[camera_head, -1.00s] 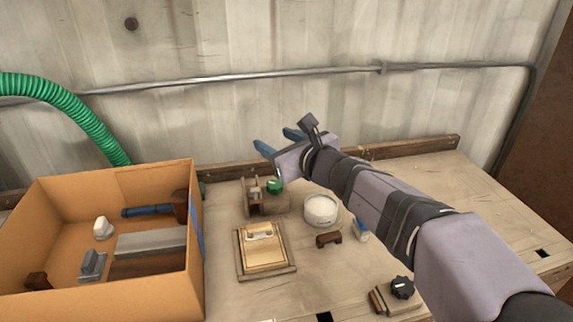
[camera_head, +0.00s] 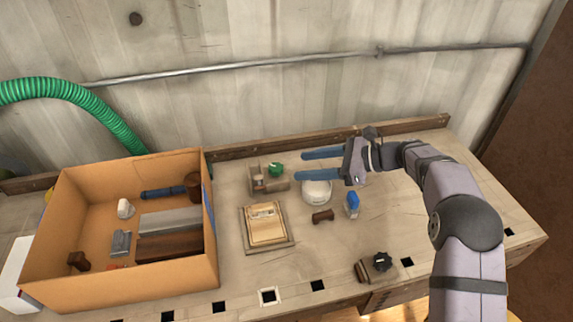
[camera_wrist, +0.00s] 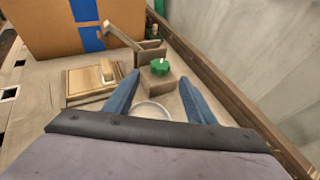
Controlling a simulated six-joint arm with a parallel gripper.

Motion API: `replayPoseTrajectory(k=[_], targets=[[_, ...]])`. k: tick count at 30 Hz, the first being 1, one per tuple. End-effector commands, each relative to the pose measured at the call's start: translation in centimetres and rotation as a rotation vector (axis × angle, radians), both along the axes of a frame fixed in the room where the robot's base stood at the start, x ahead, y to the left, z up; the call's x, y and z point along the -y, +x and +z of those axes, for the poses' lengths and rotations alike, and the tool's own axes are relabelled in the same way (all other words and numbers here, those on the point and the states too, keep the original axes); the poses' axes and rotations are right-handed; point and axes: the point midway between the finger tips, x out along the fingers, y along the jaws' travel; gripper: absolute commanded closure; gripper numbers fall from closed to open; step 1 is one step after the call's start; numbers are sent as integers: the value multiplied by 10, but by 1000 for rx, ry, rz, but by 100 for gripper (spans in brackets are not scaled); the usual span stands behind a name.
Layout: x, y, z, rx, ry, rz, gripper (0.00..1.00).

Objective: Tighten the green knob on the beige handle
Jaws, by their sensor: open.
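The green knob (camera_head: 276,169) sits on a small brownish-beige block fixture (camera_head: 268,185) near the back of the bench. In the wrist view the knob (camera_wrist: 160,67) is ahead of my fingertips, on top of the block (camera_wrist: 165,84). I cannot tell for sure which part is the beige handle. My gripper (camera_head: 298,164) is open and empty, its two blue fingers pointing left toward the knob. In the wrist view the gripper (camera_wrist: 160,80) has its fingers apart, with the knob lying between their lines and not touched.
A white round tub (camera_head: 317,193) stands under my gripper. A framed wooden board (camera_head: 266,228), a brown bracket (camera_head: 322,216), a blue-topped bottle (camera_head: 352,205) and a black knob (camera_head: 382,261) lie nearby. A cardboard box (camera_head: 120,283) with tools fills the left.

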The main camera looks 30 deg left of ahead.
Motion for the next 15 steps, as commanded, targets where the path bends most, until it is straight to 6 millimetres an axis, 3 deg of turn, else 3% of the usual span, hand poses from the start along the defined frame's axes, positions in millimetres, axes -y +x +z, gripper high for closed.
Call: replayPoseTrajectory(k=[15], targets=[[-53,-16,-22,0,0,1,50]])
